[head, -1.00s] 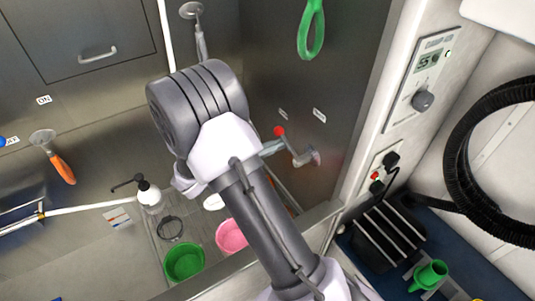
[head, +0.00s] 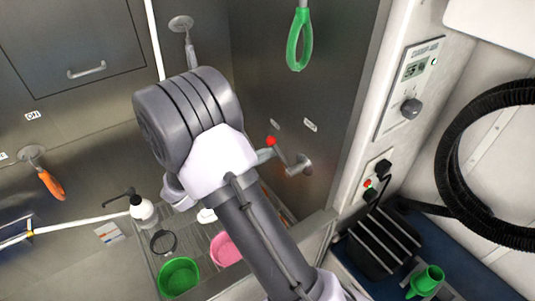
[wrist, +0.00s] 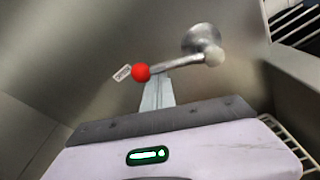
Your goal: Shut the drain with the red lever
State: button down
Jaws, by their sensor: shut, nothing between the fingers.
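The red lever has a round red knob (head: 271,141) on a thin metal arm, fixed to a round metal hub (head: 300,165) on the steel side wall. In the wrist view the knob (wrist: 141,72) is at the left end of the arm, and the hub (wrist: 200,38) is at upper right. My gripper (head: 268,154) is shut and empty, close by the lever. In the wrist view its fingertips (wrist: 159,80) reach up just below the arm, right of the knob. I cannot tell whether they touch it. The drain itself is not identifiable.
Two small labels (head: 310,125) are on the wall above the lever. A green loop (head: 299,40) hangs higher up. A green bowl (head: 180,277), a pink bowl (head: 225,249) and a pump bottle (head: 143,209) stand by the rack. A white post and control panel (head: 411,86) are at right.

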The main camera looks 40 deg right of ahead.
jog(key=s+r+m+t+h+b, duration=0.1)
jog(key=s+r+m+b, duration=0.4)
jog(key=m, duration=0.6)
jog(key=shift+s+a+r+t, duration=0.2)
jog(key=shift+s+r+t, duration=0.1)
jog(key=shift+s+r, duration=0.3)
dwell(0.5)
jog(key=s+a+p, duration=0.1)
jog(key=a+p, duration=0.3)
jog(key=a, duration=1.3)
jog(key=shift+s+a, duration=0.15)
jog(key=shift+s, duration=0.05)
